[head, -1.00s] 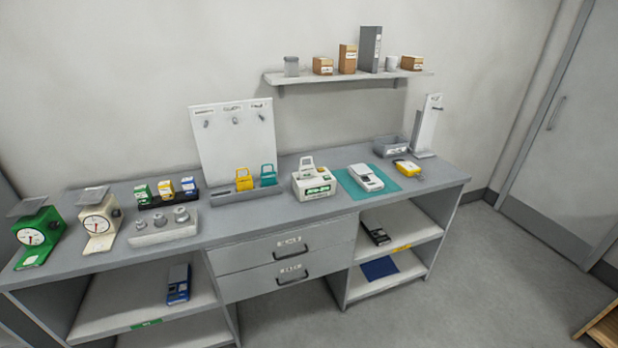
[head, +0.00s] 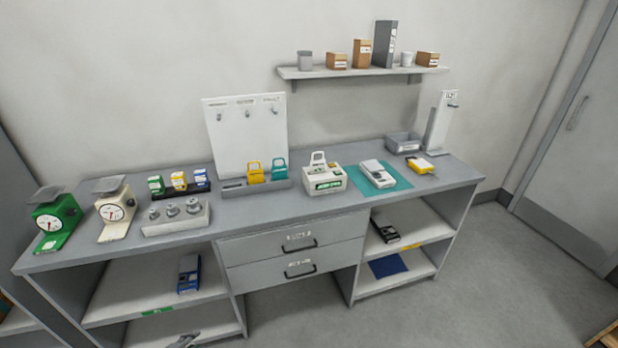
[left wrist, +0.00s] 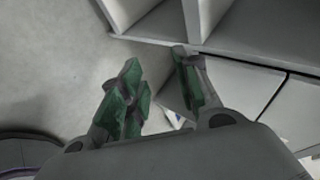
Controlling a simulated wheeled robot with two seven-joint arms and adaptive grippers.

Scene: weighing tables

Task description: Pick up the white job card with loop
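My left gripper (head: 184,341) shows small at the bottom edge of the head view, low in front of the bench and far from the white card. In the left wrist view its green-padded fingers (left wrist: 157,78) are apart and empty. My right gripper is not in view.
The grey bench (head: 260,207) also holds a green dial scale (head: 57,222), a white dial scale (head: 115,208), a weight tray (head: 176,220) and a teal mat (head: 398,183). A white board (head: 245,135) stands behind the rack. Bench top in front of the device is clear.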

